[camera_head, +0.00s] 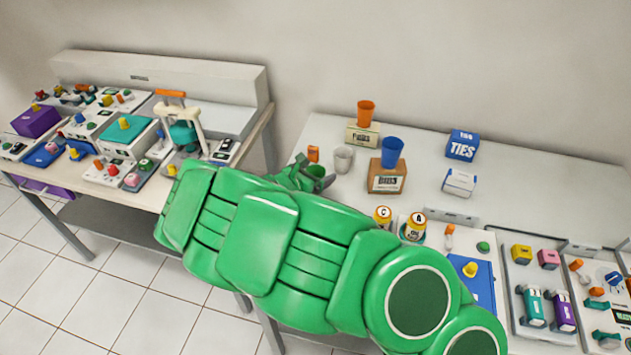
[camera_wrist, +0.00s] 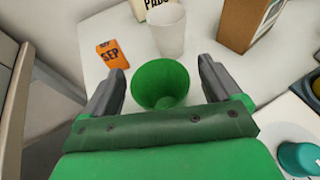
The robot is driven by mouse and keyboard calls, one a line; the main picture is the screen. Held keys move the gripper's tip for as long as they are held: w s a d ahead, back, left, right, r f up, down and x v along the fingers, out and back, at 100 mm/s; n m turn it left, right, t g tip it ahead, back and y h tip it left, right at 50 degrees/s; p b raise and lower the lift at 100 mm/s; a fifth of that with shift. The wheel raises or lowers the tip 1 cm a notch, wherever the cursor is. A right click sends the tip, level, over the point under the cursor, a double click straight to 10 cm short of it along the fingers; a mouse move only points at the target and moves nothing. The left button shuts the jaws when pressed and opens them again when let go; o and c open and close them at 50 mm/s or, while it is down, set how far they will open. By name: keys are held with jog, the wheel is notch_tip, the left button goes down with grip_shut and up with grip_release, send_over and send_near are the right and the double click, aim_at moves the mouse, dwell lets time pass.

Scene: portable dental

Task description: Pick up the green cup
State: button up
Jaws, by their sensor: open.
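The green cup (camera_wrist: 160,84) stands on the white table between the two dark fingers of my gripper (camera_wrist: 160,90) in the wrist view. The fingers are apart, one on each side of the cup, and a gap shows on both sides. In the head view the green cup (camera_head: 315,172) is partly hidden behind my green arm, and my gripper (camera_head: 305,177) is at it, mostly hidden too.
A clear white cup (camera_head: 343,159) and an orange box (camera_head: 313,153) stand close behind the green cup. A cardboard box (camera_head: 386,180) with a blue cup (camera_head: 392,152) on top is to the right. Yellow-capped bottles (camera_head: 414,228) stand nearer the front.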

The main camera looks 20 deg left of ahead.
jog(key=shift+c, duration=0.3)
jog(key=c, duration=1)
jog(key=shift+r, duration=0.15)
